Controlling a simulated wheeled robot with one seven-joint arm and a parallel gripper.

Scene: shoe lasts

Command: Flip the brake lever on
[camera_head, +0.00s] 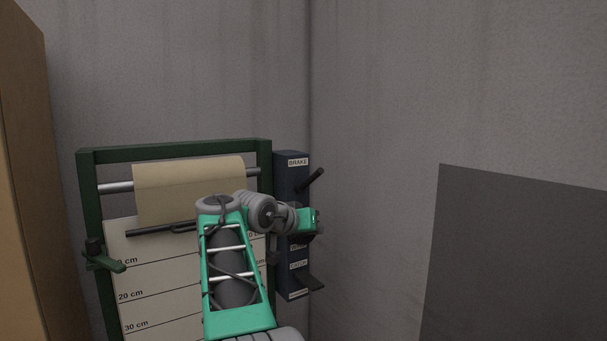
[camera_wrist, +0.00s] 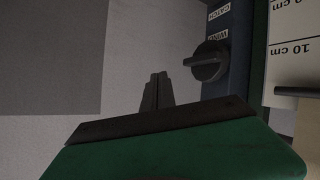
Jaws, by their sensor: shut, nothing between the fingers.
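The brake lever (camera_head: 311,180) is a dark rod on the upper part of a blue panel (camera_head: 290,165), just below a white BRAKE label (camera_head: 298,162). It slants up and to the right. My gripper's green housing shows just below the lever in the head view, and its fingers are hard to make out there. In the wrist view my gripper (camera_wrist: 157,78) has its dark fingers together and empty. They point at bare wall beside a dark knob (camera_wrist: 207,64), apart from it. The lever does not show in the wrist view.
A green frame (camera_head: 175,152) holds a paper roll (camera_head: 190,180) and a board with centimetre marks (camera_head: 140,285). A CATCH label (camera_head: 298,265) and a dark catch part (camera_head: 309,284) are lower on the panel. A brown cabinet edge (camera_head: 25,180) is at left. Bare wall lies right of the panel.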

